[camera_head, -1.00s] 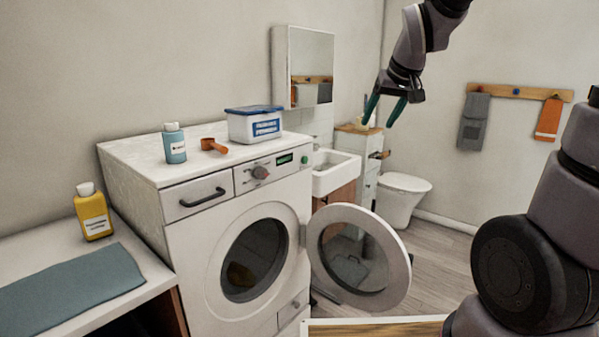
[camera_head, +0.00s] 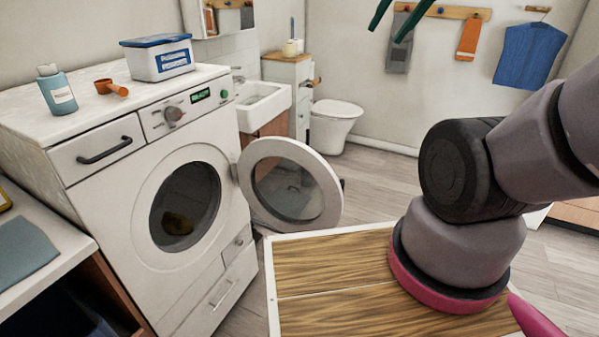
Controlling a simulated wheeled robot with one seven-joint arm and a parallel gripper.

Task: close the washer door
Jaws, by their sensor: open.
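The white washer (camera_head: 100,200) stands at the left in the head view. Its round door (camera_head: 328,205) with a white rim and dark glass is swung wide open, hinged at the right side of the drum opening (camera_head: 185,207). Something yellowish shows inside the drum. My gripper (camera_head: 392,18) is at the top edge of the view, with only its two green fingers showing. The fingers are apart and empty, well above the door and apart from it.
On the washer stand a blue bottle (camera_head: 57,90), an orange scoop (camera_head: 111,88) and a blue-lidded box (camera_head: 157,60). Behind are a sink (camera_head: 265,104) and a toilet (camera_head: 335,125). Clear floor (camera_head: 385,180) lies right of the door.

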